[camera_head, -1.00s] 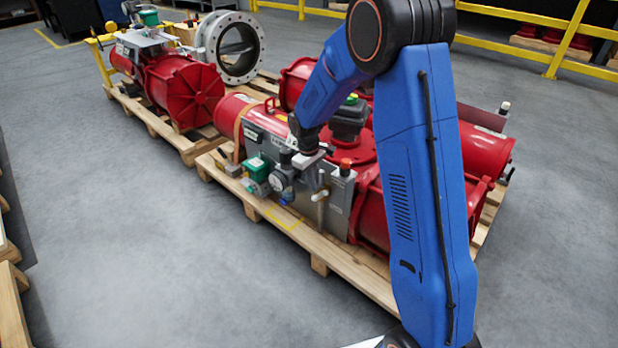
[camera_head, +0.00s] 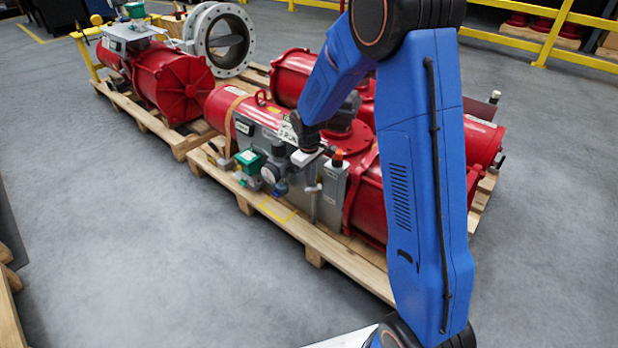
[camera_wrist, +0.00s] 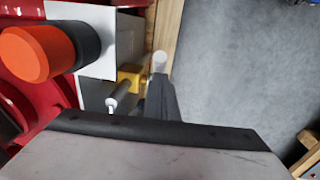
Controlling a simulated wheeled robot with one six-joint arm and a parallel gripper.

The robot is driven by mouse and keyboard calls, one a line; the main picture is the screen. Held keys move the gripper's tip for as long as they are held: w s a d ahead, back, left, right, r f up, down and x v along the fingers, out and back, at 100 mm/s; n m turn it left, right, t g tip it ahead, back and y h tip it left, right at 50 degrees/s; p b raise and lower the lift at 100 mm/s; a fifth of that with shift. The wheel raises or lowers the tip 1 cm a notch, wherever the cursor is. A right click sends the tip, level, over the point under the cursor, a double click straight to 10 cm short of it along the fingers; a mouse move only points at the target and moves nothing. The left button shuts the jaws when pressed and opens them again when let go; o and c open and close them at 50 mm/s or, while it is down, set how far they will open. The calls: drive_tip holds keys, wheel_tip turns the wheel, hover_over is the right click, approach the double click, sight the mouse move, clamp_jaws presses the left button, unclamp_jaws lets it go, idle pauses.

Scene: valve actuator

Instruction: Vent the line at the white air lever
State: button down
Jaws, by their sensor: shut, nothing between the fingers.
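The white air lever (camera_head: 310,188) shows in the head view as a small white handle low on the front of the grey control panel of the red actuator. In the wrist view a white-tipped rod (camera_wrist: 113,102), likely this lever, runs to a brass-coloured body. My gripper (camera_head: 313,218) hangs down in front of the panel, close to the lever; contact cannot be told. In the wrist view its narrow grey fingers (camera_wrist: 160,66) are together and empty, with a pale tip, just right of the rod.
An orange-red knob (camera_wrist: 30,54) is close by at left in the wrist view; it tops the grey box (camera_head: 333,183) in the head view. A gauge (camera_head: 270,174) and green-topped unit (camera_head: 249,160) stand left. The wooden pallet (camera_head: 340,262) lies below; floor in front is clear.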

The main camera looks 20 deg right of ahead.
drive_tip(key=shift+s+d+f+t+y, duration=0.25)
drive_tip(key=shift+s+t, duration=0.1)
drive_tip(key=shift+s, duration=0.1)
drive_tip(key=shift+s+d+f+t+y, duration=0.15)
drive_tip(key=shift+s+d+f+t, duration=0.1)
drive_tip(key=shift+s+t, duration=0.15)
drive_tip(key=shift+s+d+f, duration=0.6)
drive_tip(key=shift+s+f, duration=0.2)
drive_tip(key=shift+s+d+f, duration=0.25)
drive_tip(key=shift+s+f, duration=0.15)
drive_tip(key=shift+f, duration=0.2)
drive_tip(key=shift+s+d+f, duration=0.2)
drive_tip(key=shift+s+f, duration=0.15)
drive_tip(key=shift+f, duration=0.25)
drive_tip(key=s+d+r, duration=0.2)
drive_tip(key=s+r, duration=0.4)
drive_tip(key=r, duration=0.5)
drive_tip(key=g+h, duration=0.2)
drive_tip(key=h, duration=0.1)
approach(319, 188)
drive_tip(key=a+x, duration=0.1)
drive_tip(key=x, duration=1.1)
drive_tip(key=shift+f, duration=0.55)
